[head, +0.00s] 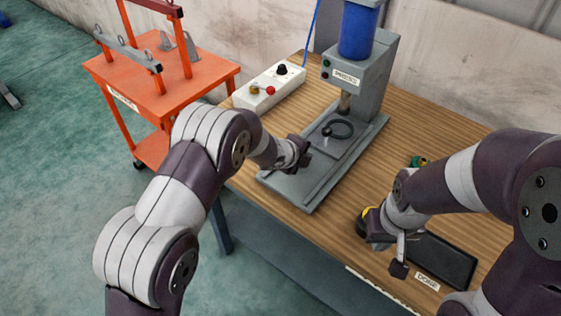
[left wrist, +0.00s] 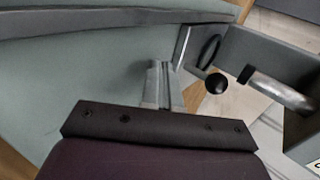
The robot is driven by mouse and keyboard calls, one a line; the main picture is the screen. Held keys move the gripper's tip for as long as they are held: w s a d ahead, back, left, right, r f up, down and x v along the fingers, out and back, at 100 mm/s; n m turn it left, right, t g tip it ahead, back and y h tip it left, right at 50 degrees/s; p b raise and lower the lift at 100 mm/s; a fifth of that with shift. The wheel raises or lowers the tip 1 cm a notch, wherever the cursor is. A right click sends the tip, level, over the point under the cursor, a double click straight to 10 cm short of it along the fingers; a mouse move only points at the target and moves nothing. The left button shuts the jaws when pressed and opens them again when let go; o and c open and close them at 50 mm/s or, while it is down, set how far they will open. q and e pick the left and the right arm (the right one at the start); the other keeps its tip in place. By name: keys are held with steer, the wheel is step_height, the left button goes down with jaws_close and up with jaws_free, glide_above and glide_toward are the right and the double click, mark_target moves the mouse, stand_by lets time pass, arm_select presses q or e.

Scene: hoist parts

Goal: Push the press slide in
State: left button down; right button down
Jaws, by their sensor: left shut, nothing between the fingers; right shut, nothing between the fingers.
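The grey press (head: 362,80) stands on the wooden table, with a blue cylinder on top and a metal ram pointing down. Its flat grey base reaches toward the table's front edge, and what looks like the press slide (head: 325,150) lies along it. A black ring (head: 341,129) sits on the slide below the ram. My left gripper (head: 303,156) is shut and empty, low over the front part of the base. In the left wrist view its fingers (left wrist: 162,85) point toward a small upright grey plate. Contact cannot be told. My right gripper (head: 399,258) is shut and empty near the dark tray.
A white control box (head: 270,87) with buttons stands left of the press. The dark tray (head: 442,260) lies at the front right, with a yellow and black object (head: 363,222) beside my right wrist. An orange cart (head: 185,75) stands left of the table.

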arm_select(q)
steer(key=v, duration=0.9)
steer(key=shift+r, duration=0.1)
steer(key=s+a+f+n+y, duration=0.1)
steer(key=a+n, duration=0.1)
steer(key=s+a+f+n+g+y, duration=0.1)
steer(key=s+a+n, duration=0.1)
steer(key=n, duration=0.1)
steer(key=s+a+f+n+y, duration=0.1)
steer(key=a+n, duration=0.1)
steer(key=n, duration=0.1)
steer(key=shift+s+g, duration=0.35)
steer(key=shift+g, duration=0.05)
steer(key=s+a+r+n+g+y, duration=0.1)
steer(key=s+a+r+n+g, duration=0.1)
steer(key=s+a+n, duration=0.4)
steer(key=s+a+r+n+g+y+p, duration=0.1)
steer(key=s+a+r+n, duration=0.3)
steer(key=s+n, duration=0.7)
steer(key=shift+s+a+g+y, duration=0.3)
steer(key=shift+s+a+g, duration=0.5)
steer(key=shift+s+a, duration=0.4)
steer(key=shift+d+r, duration=0.1)
